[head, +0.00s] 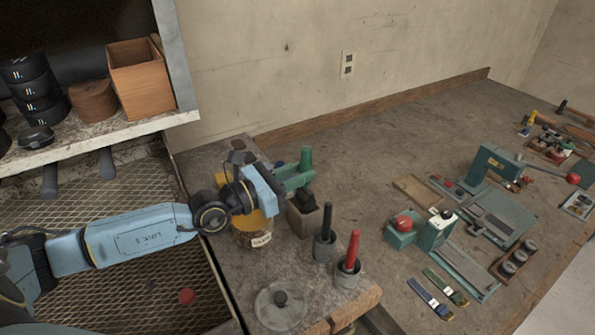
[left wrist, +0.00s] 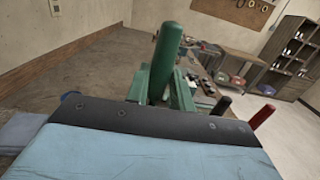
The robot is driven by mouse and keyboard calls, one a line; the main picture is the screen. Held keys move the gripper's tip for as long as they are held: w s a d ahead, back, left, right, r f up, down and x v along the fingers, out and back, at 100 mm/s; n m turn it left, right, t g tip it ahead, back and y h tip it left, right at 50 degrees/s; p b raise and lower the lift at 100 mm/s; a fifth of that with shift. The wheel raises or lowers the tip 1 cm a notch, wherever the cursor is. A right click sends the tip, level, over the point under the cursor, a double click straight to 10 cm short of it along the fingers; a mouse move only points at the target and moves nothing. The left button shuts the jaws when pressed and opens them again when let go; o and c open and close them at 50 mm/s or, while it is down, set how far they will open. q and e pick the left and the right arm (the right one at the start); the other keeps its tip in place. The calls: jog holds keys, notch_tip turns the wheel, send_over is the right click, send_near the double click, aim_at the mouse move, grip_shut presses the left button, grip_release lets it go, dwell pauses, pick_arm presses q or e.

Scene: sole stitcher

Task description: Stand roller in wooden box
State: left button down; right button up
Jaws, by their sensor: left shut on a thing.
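The left wrist view shows the green handle (left wrist: 165,60) standing nearly upright beyond the gripper body. A small brown box (head: 304,222) stands on the bench just below the roller. Dark parts show at the box's top; I cannot tell whether they belong to the roller or lie in the box. A larger open wooden box (head: 142,85) stands on the shelf at upper left. My right gripper is not in view.
A labelled jar (head: 256,238) stands close under my left wrist. Two dark cups hold a black-handled tool (head: 326,225) and a red-handled tool (head: 352,255). A round lidded dish (head: 281,306) is in front. Green machines (head: 492,212) stand on the right bench.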

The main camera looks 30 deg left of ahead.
aim_at(303, 188)
pick_arm(q)
jog(key=shift+f+b, duration=2)
jog(key=shift+f, duration=0.35)
jog(key=c, duration=1.1)
grip_release()
jog(key=shift+s+a+f, duration=0.2)
jog(key=shift+s+a, duration=0.15)
jog(key=shift+s, duration=0.2)
jog(key=b+v, duration=0.1)
jog(key=v, duration=0.9)
jog(key=shift+s+a+r, duration=0.1)
jog(key=shift+s+r, duration=0.05)
jog(key=shift+v, duration=0.9)
